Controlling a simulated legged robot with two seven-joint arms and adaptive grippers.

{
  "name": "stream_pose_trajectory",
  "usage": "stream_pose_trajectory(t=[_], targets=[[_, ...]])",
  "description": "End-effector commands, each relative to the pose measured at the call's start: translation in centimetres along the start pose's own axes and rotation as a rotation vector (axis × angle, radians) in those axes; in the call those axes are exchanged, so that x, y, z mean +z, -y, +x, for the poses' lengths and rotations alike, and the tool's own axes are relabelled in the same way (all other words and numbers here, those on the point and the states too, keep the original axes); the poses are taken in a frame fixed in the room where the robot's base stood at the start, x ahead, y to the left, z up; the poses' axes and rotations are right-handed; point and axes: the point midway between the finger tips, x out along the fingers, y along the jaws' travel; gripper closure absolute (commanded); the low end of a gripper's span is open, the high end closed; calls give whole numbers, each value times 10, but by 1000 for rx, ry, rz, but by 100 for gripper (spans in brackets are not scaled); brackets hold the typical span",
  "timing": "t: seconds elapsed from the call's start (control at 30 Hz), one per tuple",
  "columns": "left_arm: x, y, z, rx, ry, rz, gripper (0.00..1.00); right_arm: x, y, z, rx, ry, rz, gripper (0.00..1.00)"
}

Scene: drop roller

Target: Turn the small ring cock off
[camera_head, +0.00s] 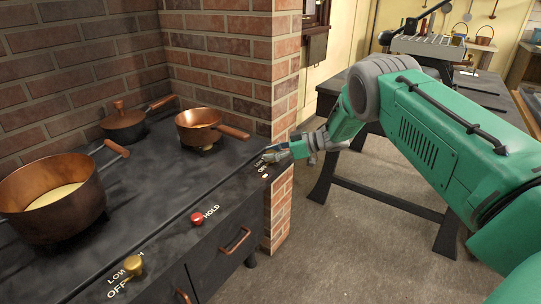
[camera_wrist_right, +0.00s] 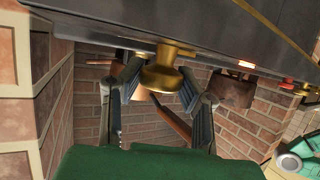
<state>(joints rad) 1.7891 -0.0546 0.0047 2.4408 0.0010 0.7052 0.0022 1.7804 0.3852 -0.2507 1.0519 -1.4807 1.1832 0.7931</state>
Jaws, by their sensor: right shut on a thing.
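The brass cock (camera_head: 271,156) sits on the stove's front edge at its right end, beside small white lettering that includes OFF. In the wrist view the brass cock (camera_wrist_right: 165,74) is a round knob between the two fingers. My right gripper (camera_head: 280,152) reaches in from the right and is shut on this cock; its fingers also show in the wrist view (camera_wrist_right: 160,84), one on each side. The fingers partly cover the knob in the head view, so its exact turn is hard to tell. My left gripper is not in view.
A second brass cock (camera_head: 133,265) and a red HOLD knob (camera_head: 197,218) lie along the same edge. A copper saucepan (camera_head: 203,128), a lidded pan (camera_head: 123,123) and a large copper pot (camera_head: 45,205) stand on the stove. A brick pillar (camera_head: 284,80) rises close behind the gripper.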

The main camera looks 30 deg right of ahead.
Motion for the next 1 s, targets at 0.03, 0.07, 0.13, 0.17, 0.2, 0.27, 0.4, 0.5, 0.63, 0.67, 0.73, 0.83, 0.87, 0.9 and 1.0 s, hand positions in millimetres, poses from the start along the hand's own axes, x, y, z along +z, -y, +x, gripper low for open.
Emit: stream_pose_trajectory(t=[0.03,0.07,0.13,0.17,0.2,0.27,0.4,0.5,0.63,0.67,0.73,0.83,0.87,0.9,1.0], targets=[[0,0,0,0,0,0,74,0,-2,-2,6,0,-2,100],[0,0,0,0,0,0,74,0,-2,-2,6,0,-2,100],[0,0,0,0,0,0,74,-1,-2,-2,6,0,-2,100],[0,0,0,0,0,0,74,-1,-2,-2,6,0,-2,100],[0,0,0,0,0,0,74,-1,-2,-2,7,0,-2,100],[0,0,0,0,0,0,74,-1,-3,-2,7,0,-3,64],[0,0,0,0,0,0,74,-1,-2,-2,5,-1,-2,47],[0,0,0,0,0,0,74,-1,-2,-1,4,-1,-2,47],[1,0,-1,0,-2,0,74,-1,-1,-1,4,0,-1,47],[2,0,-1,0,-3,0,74,-1,-1,-2,4,0,-1,47],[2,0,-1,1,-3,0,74,-2,-1,-7,5,0,-2,47],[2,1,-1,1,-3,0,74,-1,-1,-22,5,0,-1,47],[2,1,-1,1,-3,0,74,-1,-2,-28,7,-1,-1,47],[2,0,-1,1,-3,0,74,-1,-2,-37,7,-1,0,47],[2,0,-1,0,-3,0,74,0,-3,-59,7,-1,0,47]])
